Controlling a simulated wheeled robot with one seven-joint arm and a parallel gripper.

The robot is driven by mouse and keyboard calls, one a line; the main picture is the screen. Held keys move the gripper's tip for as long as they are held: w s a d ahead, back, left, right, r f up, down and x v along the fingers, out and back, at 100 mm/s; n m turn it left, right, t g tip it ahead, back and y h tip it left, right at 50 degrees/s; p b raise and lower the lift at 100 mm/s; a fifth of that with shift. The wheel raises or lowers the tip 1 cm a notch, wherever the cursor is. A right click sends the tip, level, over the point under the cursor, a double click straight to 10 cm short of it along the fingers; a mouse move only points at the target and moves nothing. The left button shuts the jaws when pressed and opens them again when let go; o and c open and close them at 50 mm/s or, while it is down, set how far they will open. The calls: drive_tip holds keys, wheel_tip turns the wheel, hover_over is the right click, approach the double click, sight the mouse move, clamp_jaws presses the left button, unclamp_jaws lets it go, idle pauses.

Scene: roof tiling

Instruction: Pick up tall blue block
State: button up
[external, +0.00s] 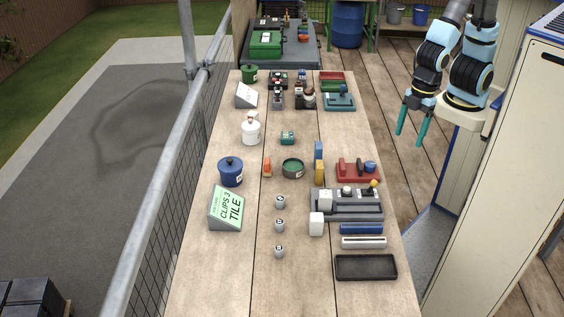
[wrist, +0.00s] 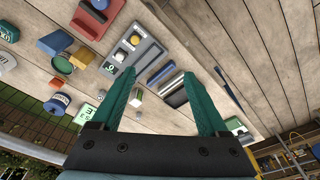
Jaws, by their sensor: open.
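The tall blue block (external: 318,149) stands upright on the wooden table, right of the green round dish. A yellow block (external: 319,172) stands directly in front of it, hiding its lower part. In the wrist view a blue block (wrist: 54,43) at the upper left, beside the yellow block (wrist: 82,58), appears to be the same one. My gripper (external: 411,136) is open and empty, off the table's right side with its fingers pointing down. In the wrist view both green fingers (wrist: 160,76) are spread apart with nothing held between them.
The green dish (external: 293,172) and an orange piece (external: 267,166) are to the left. A white cabinet (external: 510,160) stands right of the table.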

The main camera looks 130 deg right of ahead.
sight(321, 149)
drive_tip(key=w+d+f+m+t+h+b, duration=0.1)
drive_tip(key=w+d+f+m+t+h, duration=0.25)
drive_tip(key=d+f, duration=0.5)
drive_tip(key=w+d+f+m+t+h+b, duration=0.15)
drive_tip(key=w+d+f+m, duration=0.35)
drive_tip(key=d, duration=0.7)
drive_tip(key=s+d+f+t+h, duration=0.1)
drive_tip(key=s+d, duration=0.1)
drive_tip(key=s+d+f+t+h, duration=0.1)
drive_tip(key=s+d+f+h, duration=0.1)
drive_tip(key=s+d, duration=0.1)
drive_tip(key=s+d+f+t+h+b, duration=0.1)
drive_tip(key=s+d+f, duration=0.1)
drive_tip(key=d, duration=0.1)
drive_tip(key=shift+s+d+f+h, duration=0.15)
drive_tip(key=shift+s+h, duration=0.05)
drive_tip(key=shift+h, duration=0.1)
drive_tip(key=shift+f+n, duration=0.35)
drive_tip(key=shift+w+d+f+b, duration=0.25)
drive_tip(key=shift+f+b, duration=0.15)
drive_tip(key=shift+b, duration=0.65)
drive_tip(key=shift+w+d+f+b, duration=0.2)
drive_tip(key=shift+w+d+b, duration=0.25)
drive_tip(key=shift+b, duration=0.8)
drive_tip(key=shift+x, duration=2.45)
drive_tip(key=shift+r, duration=0.1)
drive_tip(key=shift+c, duration=0.2)
